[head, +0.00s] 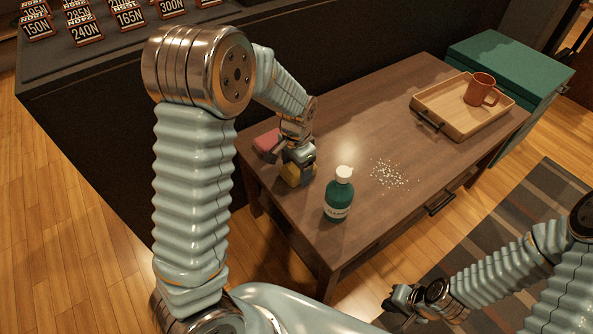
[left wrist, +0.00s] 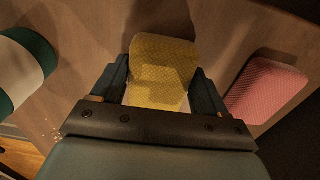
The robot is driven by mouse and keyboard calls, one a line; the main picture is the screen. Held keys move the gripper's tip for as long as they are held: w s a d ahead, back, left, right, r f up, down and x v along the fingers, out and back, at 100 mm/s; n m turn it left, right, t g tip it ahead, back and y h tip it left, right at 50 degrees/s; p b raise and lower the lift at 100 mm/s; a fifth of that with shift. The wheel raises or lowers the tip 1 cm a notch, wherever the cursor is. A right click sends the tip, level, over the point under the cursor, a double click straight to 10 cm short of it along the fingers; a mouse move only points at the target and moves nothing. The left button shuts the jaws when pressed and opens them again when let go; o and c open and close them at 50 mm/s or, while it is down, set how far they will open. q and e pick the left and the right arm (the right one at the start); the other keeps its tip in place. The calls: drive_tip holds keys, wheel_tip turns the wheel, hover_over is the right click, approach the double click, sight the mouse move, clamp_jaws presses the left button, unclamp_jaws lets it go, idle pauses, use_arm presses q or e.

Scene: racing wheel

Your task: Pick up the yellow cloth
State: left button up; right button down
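The yellow cloth (head: 291,178) lies on the left end of the brown table, partly hidden by my left gripper in the head view. In the left wrist view the yellow cloth (left wrist: 163,68) is a textured rounded rectangle lying between and beyond the fingers. My left gripper (head: 298,172) is directly over it, pointing down. In the left wrist view its two fingers (left wrist: 162,88) are spread wide, one on each side of the cloth. Whether they touch its edges is unclear. My right gripper (head: 398,308) is low at the front right, away from the table; its finger gap is too small to read.
A pink sponge-like block (head: 267,141) lies close beside the cloth; it also shows in the left wrist view (left wrist: 264,88). A green bottle with white cap (head: 339,195) stands near the front edge. White crumbs (head: 389,174) lie mid-table. A wooden tray (head: 441,103) holds a mug (head: 480,90).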

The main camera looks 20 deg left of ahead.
use_arm(q)
drive_tip(key=shift+w+d, duration=0.15)
drive_tip(key=shift+d, duration=0.05)
drive_tip(key=c, duration=0.5)
drive_tip(key=shift+o, duration=0.2)
wheel_tip(320, 180, up, 10)
drive_tip(key=shift+r+p, duration=0.1)
drive_tip(key=shift+p, duration=0.4)
